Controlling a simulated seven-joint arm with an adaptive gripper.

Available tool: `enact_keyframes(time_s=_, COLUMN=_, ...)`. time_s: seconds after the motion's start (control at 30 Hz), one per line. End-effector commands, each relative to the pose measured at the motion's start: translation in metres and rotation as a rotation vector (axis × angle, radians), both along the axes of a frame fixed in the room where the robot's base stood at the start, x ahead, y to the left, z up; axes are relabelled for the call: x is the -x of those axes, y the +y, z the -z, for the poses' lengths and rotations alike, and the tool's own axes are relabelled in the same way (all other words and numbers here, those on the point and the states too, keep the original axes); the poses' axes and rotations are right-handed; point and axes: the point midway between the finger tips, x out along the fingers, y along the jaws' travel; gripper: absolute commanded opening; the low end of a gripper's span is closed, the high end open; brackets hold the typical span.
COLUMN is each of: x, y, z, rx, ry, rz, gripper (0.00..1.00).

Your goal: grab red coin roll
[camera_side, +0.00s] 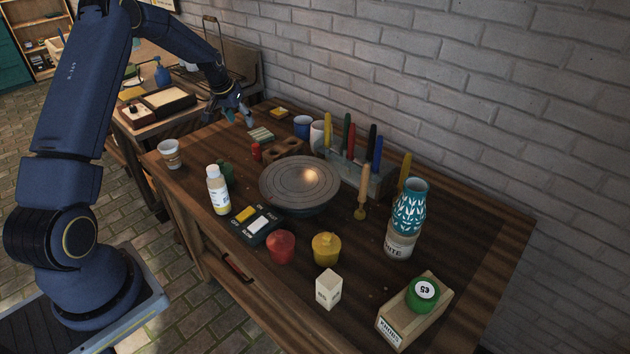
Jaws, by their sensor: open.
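A small red cylinder (256,152), which looks like the red coin roll, stands upright on the far left part of the wooden table. My gripper (239,121) is above the table's far left end, a little behind and left of the red cylinder in the picture. Its fingers point down, open and apart from the cylinder, with nothing seen between them. A larger round red pot (281,246) stands near the table's front edge.
A striped stack (261,135) and a brown block with holes (287,148) are close to the red cylinder. A round wheel plate (300,183) fills the middle. A paper cup (170,154) stands left. A tool rack (374,184) lines the wall side.

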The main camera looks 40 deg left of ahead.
Motion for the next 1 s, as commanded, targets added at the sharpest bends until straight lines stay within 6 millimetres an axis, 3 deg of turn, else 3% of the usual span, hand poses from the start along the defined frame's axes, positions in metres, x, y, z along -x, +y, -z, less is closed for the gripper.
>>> enact_keyframes(time_s=0.4, x=-0.032, y=0.011, z=0.084, rx=0.001, ry=0.001, rz=0.001, gripper=0.58)
enact_keyframes(time_s=0.67, x=-0.039, y=0.013, z=0.105, rx=0.001, ry=0.001, rz=0.002, gripper=0.58)
enact_keyframes(time_s=1.0, x=-0.053, y=0.018, z=0.147, rx=-0.001, ry=0.0, rz=0.002, gripper=0.58)
